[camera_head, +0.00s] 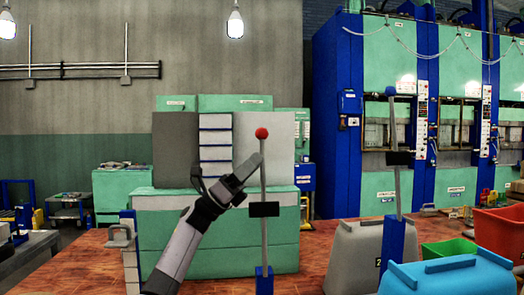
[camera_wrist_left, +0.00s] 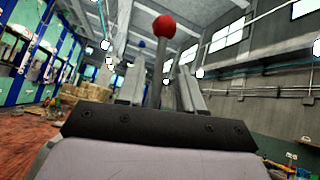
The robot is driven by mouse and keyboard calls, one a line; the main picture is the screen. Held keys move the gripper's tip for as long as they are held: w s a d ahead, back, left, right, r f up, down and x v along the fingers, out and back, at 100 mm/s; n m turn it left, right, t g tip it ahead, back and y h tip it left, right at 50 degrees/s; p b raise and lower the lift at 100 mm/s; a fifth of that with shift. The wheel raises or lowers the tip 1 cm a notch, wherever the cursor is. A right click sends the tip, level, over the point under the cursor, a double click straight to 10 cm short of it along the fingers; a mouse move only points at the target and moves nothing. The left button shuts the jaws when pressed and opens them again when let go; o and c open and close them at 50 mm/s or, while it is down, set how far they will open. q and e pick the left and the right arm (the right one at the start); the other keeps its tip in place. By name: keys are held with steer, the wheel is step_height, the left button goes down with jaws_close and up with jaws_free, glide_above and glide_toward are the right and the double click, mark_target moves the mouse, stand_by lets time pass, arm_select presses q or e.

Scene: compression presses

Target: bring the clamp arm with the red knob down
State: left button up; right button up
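The clamp arm (camera_head: 264,238) with the red knob (camera_head: 262,133) stands upright in a blue base (camera_head: 264,280) at centre. A black block (camera_head: 264,209) sits midway on its rod. My left gripper (camera_head: 257,160) is at the upper rod, just below the knob. In the left wrist view, the red knob (camera_wrist_left: 164,26) and rod (camera_wrist_left: 157,75) show between the two fingers of my left gripper (camera_wrist_left: 159,82). Gaps show on both sides of the rod, so the gripper looks open. I cannot tell how deep the rod sits between the fingers. My right gripper is not in view.
A second upright clamp arm (camera_head: 398,185) with a blue knob (camera_head: 390,91) stands to the right.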

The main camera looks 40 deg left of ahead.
arm_select(q)
steer(key=shift+p+x, duration=0.4)
steer(key=shift+x, duration=1.15)
steer(key=shift+f, duration=0.1)
jaws_close()
